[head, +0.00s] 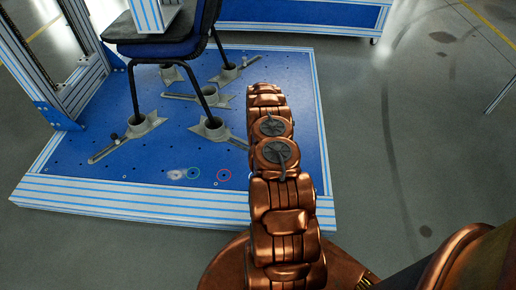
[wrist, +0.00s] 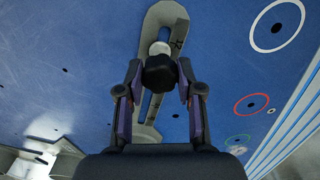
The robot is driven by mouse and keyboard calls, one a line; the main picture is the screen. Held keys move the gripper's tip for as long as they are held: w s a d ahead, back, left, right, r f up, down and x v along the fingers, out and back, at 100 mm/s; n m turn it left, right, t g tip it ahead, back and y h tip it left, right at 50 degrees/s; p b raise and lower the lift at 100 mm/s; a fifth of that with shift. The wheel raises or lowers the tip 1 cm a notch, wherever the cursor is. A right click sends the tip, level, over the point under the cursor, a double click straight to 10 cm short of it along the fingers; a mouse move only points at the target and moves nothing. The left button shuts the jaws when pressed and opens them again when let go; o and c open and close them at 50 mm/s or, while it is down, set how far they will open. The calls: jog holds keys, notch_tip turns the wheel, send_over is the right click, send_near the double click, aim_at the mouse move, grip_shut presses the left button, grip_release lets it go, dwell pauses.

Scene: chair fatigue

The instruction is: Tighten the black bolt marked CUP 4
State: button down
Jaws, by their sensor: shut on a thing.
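In the wrist view a black bolt with a lobed knob (wrist: 159,74) stands in the slot of a grey metal bracket (wrist: 166,15). A pale round piece shows just beyond the knob. My gripper (wrist: 160,82) has one finger on each side of the knob and is shut on it. A small dark mark on the bracket beside the bolt is too small to read. In the head view my arm hides the gripper and this bolt. Other slotted brackets with cups (head: 211,127) hold the chair's legs there.
A dark blue chair (head: 170,45) stands on the blue test platform (head: 72,160), which has a striped aluminium edge. A metal frame upright (head: 45,85) stands at left. Coloured rings, one red (head: 224,175), mark the platform. Open grey floor (head: 400,130) lies to the right.

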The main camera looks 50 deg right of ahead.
jog(key=c, duration=0.8)
grip_release()
jog(key=shift+o, duration=0.2)
jog(key=shift+n, duration=0.5)
jog(key=n, duration=0.3)
jog(key=shift+p, duration=0.3)
jog(key=n+p, duration=0.1)
jog(key=n, duration=0.2)
jog(key=shift+n, duration=0.5)
